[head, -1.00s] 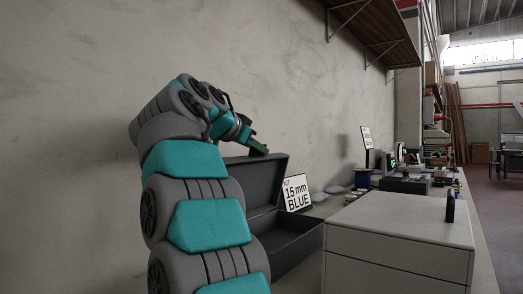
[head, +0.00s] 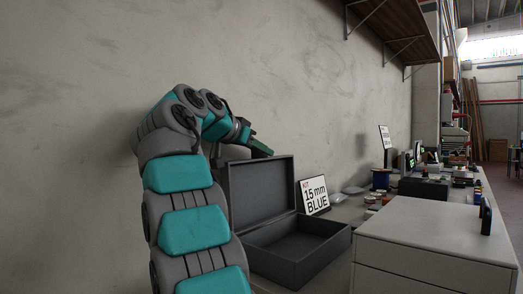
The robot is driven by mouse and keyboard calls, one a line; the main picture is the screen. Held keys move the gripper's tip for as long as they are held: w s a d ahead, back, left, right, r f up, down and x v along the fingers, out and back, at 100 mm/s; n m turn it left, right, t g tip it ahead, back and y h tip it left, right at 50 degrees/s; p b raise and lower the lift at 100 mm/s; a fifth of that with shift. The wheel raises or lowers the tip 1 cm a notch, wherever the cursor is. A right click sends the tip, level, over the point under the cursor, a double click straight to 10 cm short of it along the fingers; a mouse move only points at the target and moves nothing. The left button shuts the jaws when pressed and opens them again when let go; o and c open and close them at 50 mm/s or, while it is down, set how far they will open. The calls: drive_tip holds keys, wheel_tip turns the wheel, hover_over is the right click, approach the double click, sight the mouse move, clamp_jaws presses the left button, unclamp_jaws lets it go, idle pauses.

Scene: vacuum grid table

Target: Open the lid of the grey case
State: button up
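The grey case (head: 297,266) stands on the bench to the right of my arm. Its lid (head: 262,190) stands raised, roughly upright along the back edge. The part of the case interior that shows looks empty. My gripper (head: 262,149) is at the top edge of the lid, near its upper middle. I cannot tell whether it touches the lid. The fingers are small and seen from the side, so their opening does not show. My arm hides the left end of the case.
A sign reading "KIT 15 mm BLUE" (head: 314,195) leans right of the lid. A white drawer cabinet (head: 437,235) stands at front right. A wooden shelf (head: 395,22) hangs above.

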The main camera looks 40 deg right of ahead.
drive_tip(key=shift+o, duration=0.7)
drive_tip(key=shift+a, duration=0.1)
drive_tip(key=v, duration=0.6)
drive_tip(key=shift+s+a+r+p, duration=0.1)
drive_tip(key=shift+a+r+p, duration=0.15)
drive_tip(key=shift+p, duration=0.1)
drive_tip(key=shift+s+a+r, duration=0.1)
drive_tip(key=shift+s+a, duration=0.05)
drive_tip(key=shift+a, duration=0.35)
